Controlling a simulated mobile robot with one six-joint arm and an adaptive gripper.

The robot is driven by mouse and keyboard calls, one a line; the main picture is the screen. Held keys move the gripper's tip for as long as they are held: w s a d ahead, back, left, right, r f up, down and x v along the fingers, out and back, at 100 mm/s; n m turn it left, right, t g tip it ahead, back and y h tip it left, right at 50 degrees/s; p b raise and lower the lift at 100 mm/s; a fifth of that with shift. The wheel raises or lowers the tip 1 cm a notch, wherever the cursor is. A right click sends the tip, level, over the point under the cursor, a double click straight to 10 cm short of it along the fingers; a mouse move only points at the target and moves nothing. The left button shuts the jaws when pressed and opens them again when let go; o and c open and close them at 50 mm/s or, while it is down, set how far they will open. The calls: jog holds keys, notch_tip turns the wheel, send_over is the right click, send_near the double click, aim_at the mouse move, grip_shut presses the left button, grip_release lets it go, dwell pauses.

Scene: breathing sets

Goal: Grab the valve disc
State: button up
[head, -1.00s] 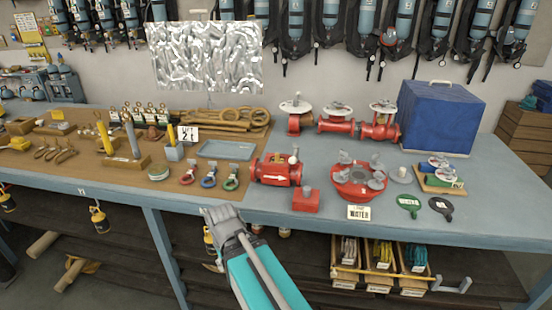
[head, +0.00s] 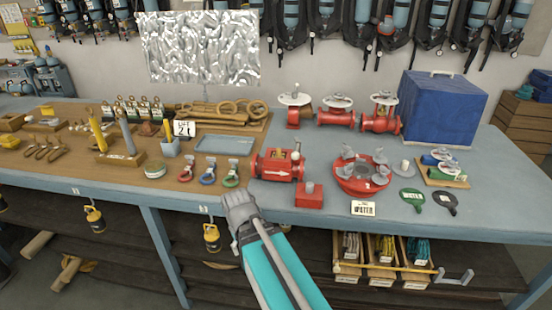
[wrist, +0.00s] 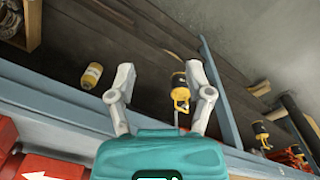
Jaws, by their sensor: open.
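A small pale grey round disc with a raised centre (head: 403,168) lies on the blue-grey bench, right of the red flanged part; it looks like the valve disc, though it is too small to be sure. My gripper (head: 236,197) is at the front edge of the bench, below the coloured rings and well left of the disc. In the wrist view my gripper (wrist: 162,82) has its two fingers spread with nothing held between them. The disc does not show in the wrist view.
A red valve body with a white arrow (head: 278,165) and a red block (head: 309,194) stand right of my gripper. The red flanged part with grey lugs (head: 361,173) stands between them and the disc. Yellow lanterns (head: 211,236) hang under the bench edge (head: 330,212).

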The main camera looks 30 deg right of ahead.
jog(key=w+d+r+n+h+p, duration=0.2)
jog(key=w+d+r+n+h, duration=0.1)
jog(key=w+d+n, duration=0.25)
jog(key=n+t+h+p, duration=0.35)
jog(key=n+h, duration=0.65)
jog(key=n, duration=0.4)
send_near(267, 158)
notch_tip(267, 158, up, 3)
jog(key=d, duration=0.1)
jog(key=shift+w+g, duration=0.35)
jog(key=shift+g, duration=0.1)
jog(key=b+x, duration=0.2)
jog(key=x, duration=0.5)
jog(key=shift+d+b, duration=0.15)
jog(key=shift+b, duration=0.15)
jog(key=shift+d+f, duration=0.1)
jog(key=shift+d, duration=0.6)
